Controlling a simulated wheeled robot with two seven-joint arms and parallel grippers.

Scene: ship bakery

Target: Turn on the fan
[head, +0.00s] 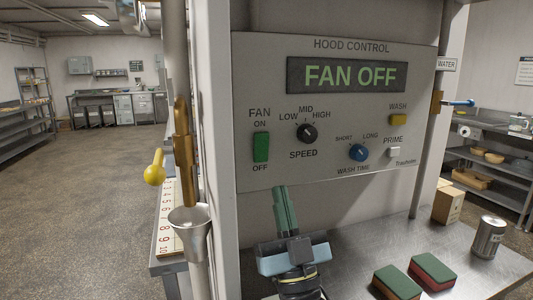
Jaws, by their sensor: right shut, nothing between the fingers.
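The hood control panel (343,175) faces me on a grey wall. Its display (348,76) reads "FAN OFF" in green. The green fan rocker switch (261,147) is at the panel's left, between the "ON" and "OFF" labels. A black speed knob (307,133) sits to its right. My right gripper (281,190) is shut and empty, pointing up just below the panel's lower edge, below and slightly right of the fan switch. I cannot tell its exact gap from the panel. My left gripper is not in view.
The panel also has a blue wash time knob (358,152), a yellow wash button (398,119) and a white prime button (394,152). Two sponges (434,272), a can (488,238) and a box (447,205) stand on the metal counter.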

